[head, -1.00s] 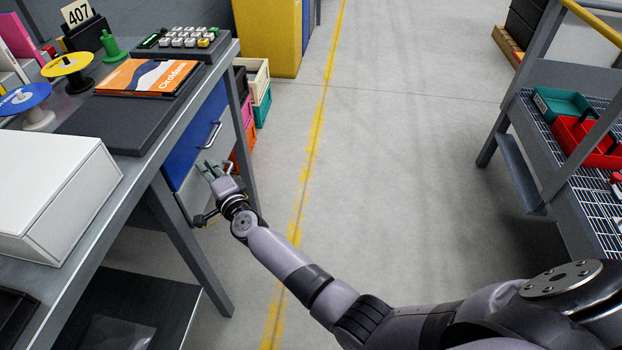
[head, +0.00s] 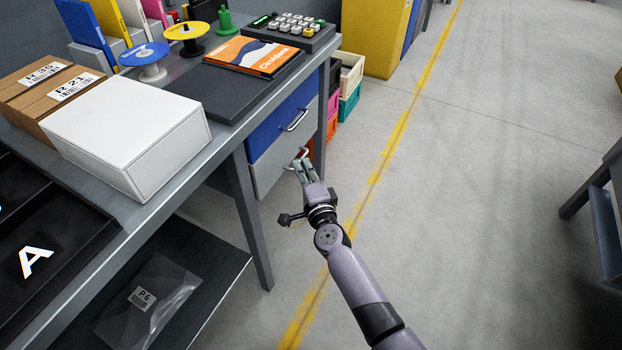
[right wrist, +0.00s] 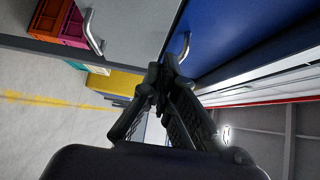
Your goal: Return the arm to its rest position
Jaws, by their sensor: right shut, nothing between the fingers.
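My right gripper (head: 304,172) is in front of the desk's drawers in the head view. Its fingers are shut and hold nothing. It appears close to the grey lower drawer (head: 280,165), below the blue upper drawer (head: 275,125). I cannot tell from the head view whether it touches the lower drawer's handle. In the right wrist view my fingers (right wrist: 160,85) are together, with the blue drawer (right wrist: 240,35) and its handle behind them and the grey drawer (right wrist: 135,25) with its handle at upper left. My left gripper does not show.
The grey desk (head: 180,190) carries a white box (head: 125,130), an orange-covered book (head: 253,55), spools and a keypad (head: 290,25). Coloured crates (head: 348,85) stand beyond it. A metal stand (head: 597,215) is at right. The floor (head: 470,200) between is clear.

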